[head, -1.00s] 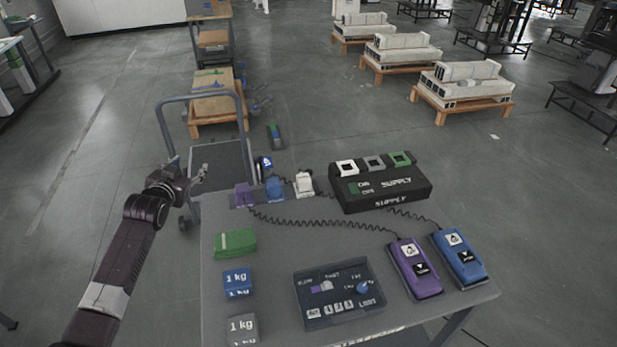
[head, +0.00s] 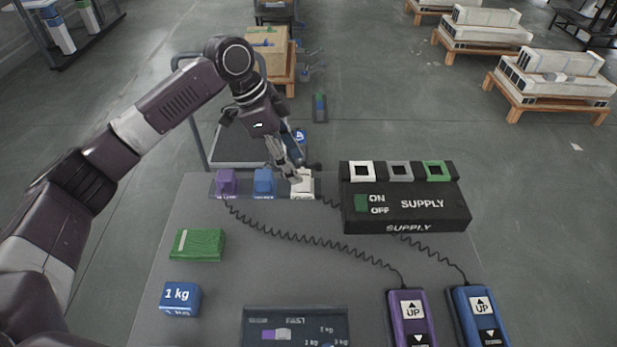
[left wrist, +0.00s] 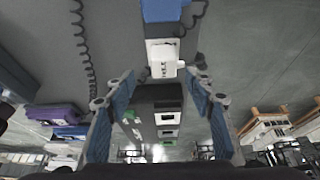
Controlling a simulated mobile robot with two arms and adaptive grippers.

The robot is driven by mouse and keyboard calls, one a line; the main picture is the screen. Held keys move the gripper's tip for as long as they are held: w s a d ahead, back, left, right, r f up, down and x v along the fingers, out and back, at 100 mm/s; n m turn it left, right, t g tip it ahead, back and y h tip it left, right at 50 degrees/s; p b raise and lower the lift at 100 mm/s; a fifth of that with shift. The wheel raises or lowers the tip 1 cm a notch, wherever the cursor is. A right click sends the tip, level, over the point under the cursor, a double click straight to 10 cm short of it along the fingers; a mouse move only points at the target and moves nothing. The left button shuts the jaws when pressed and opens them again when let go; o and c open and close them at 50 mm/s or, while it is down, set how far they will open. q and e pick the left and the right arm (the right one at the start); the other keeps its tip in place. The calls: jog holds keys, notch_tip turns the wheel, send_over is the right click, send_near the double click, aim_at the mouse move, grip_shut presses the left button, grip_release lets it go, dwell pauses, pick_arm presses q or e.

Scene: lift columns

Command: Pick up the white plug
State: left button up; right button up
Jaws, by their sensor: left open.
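The white plug (head: 303,186) stands at the right end of a row at the table's far edge, beside a blue plug (head: 263,181) and a purple plug (head: 226,181). My left gripper (head: 294,172) is at the white plug and partly covers it in the head view. In the left wrist view the white plug (left wrist: 163,62) shows just beyond the fingertips of the open left gripper (left wrist: 160,86), roughly centred between them. I cannot tell whether a finger touches it. My right gripper is not in view.
The black supply box (head: 405,205) with white, grey and green sockets stands right of the plugs. A green block (head: 197,245), a blue 1 kg cube (head: 180,298), a dark panel (head: 295,325) and purple (head: 408,318) and blue (head: 477,315) handsets lie nearer. Coiled cables cross the table.

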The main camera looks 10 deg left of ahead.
aim_at(301, 174)
pick_arm(q)
jog(key=shift+x, duration=1.05)
jog(key=x, duration=0.4)
jog(key=shift+w+a+p, duration=0.25)
jog(key=shift+w+p, duration=0.05)
jog(key=shift+p, duration=0.05)
jog(key=shift+f, duration=0.1)
jog(key=c, duration=0.9)
jog(key=shift+c, duration=1.3)
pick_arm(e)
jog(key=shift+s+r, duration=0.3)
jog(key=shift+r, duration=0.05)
